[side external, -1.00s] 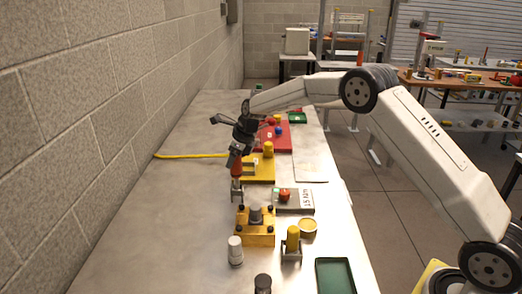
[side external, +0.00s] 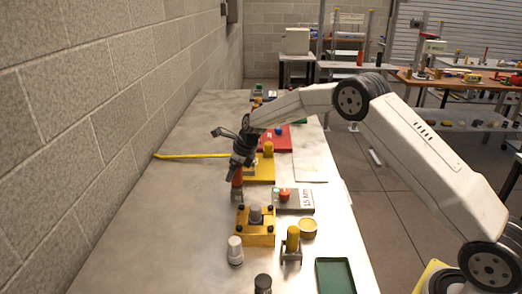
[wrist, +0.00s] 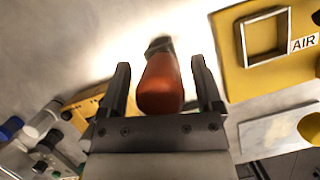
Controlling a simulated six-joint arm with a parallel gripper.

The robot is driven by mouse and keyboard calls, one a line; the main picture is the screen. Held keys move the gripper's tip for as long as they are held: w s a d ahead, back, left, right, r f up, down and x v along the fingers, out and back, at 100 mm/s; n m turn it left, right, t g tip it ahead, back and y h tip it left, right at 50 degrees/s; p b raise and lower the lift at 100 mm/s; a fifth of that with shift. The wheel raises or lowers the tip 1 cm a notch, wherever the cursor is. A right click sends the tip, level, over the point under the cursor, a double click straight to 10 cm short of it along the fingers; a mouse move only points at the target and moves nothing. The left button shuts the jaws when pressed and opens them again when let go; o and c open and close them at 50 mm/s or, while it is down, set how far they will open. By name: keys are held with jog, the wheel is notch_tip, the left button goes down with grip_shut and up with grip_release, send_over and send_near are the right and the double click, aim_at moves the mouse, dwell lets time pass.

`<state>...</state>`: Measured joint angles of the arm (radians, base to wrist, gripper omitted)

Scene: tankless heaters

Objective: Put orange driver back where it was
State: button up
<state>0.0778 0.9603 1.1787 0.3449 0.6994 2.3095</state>
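The orange driver (side external: 237,181) stands roughly upright at the middle of the bench, its handle below my gripper's body in the side view. In the wrist view the orange handle (wrist: 161,84) lies between the two fingers of my gripper (wrist: 161,75). A narrow gap shows on each side of the handle, so the fingers look open around it. A small grey metal holder (side external: 237,198) shows at the driver's lower end. How deep the driver sits in it is hidden.
A yellow fixture block (side external: 256,238) stands just in front of the driver. A yellow-handled tool (side external: 292,236), a white capped bottle (side external: 235,252) and a green tray (side external: 335,275) are nearer the camera. A yellow plate (side external: 262,172) lies behind. The bench's left side is mostly clear.

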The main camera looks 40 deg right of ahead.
jog(key=shift+r, duration=0.15)
jog(key=shift+s+d+r, duration=0.15)
jog(key=shift+s+r, duration=0.05)
jog(key=shift+r, duration=0.5)
jog(key=v, duration=1)
jog(key=shift+r, duration=0.25)
jog(key=shift+s, duration=0.15)
jog(key=s+a+f+n, duration=0.1)
jog(key=s+f+n, duration=0.1)
jog(key=s+n, duration=0.8)
jog(key=s+a+f+n+g+h, duration=0.1)
jog(key=s+f+n, duration=0.2)
jog(key=s+n, duration=0.7)
jog(key=s+a+f+n+h, duration=0.1)
jog(key=s+f+n, duration=0.1)
jog(key=s+n, duration=0.8)
jog(key=shift+s+f, duration=0.25)
jog(key=shift+s, duration=0.55)
jog(key=shift+a, duration=0.15)
